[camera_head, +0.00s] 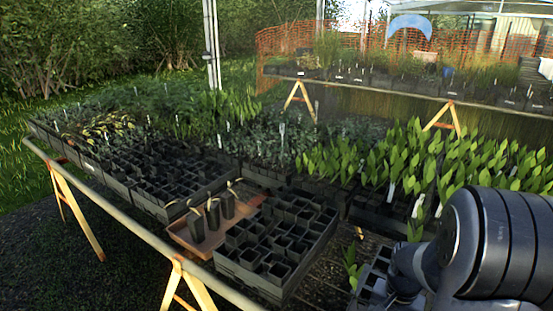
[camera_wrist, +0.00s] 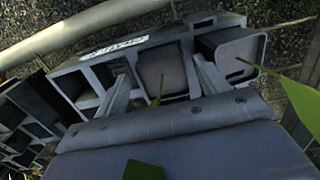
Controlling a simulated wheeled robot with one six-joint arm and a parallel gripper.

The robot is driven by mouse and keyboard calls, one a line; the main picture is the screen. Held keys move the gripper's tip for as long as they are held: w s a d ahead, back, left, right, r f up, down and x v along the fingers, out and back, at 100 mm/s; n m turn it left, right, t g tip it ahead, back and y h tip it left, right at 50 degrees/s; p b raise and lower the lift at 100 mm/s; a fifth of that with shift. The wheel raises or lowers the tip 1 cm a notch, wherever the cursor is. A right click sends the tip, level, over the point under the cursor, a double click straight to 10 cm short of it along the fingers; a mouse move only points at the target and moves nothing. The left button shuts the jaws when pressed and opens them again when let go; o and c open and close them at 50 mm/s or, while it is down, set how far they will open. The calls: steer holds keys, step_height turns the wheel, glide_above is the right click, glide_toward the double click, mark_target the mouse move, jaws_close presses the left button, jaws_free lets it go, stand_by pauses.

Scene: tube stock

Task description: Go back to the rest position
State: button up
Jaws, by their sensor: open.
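My gripper (camera_wrist: 165,82) shows in the wrist view with its two grey fingers apart. Nothing is held between them. The fingers reach over a dark tray of square cells (camera_wrist: 68,82) with a white printed label on its edge. A dark square pot (camera_wrist: 262,50) sits at the tray's right end, tilted in the picture. In the head view my arm comes in at the lower right, over the near tray (camera_head: 366,287); the fingertips cannot be made out there. Whether the fingers touch the tray I cannot tell.
Green leaves (camera_wrist: 300,95) stand close to my gripper's right, and a seedling (camera_head: 352,262) beside the near tray. An empty-celled tray (camera_head: 250,272), a brown tray (camera_head: 183,237) with 3 dark pots and leafy plants (camera_head: 440,150) crowd the bench. A pale rail (camera_head: 130,220) edges it.

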step_height(320, 180, up, 9)
steer(key=p, duration=0.6)
steer(key=shift+r, duration=0.2)
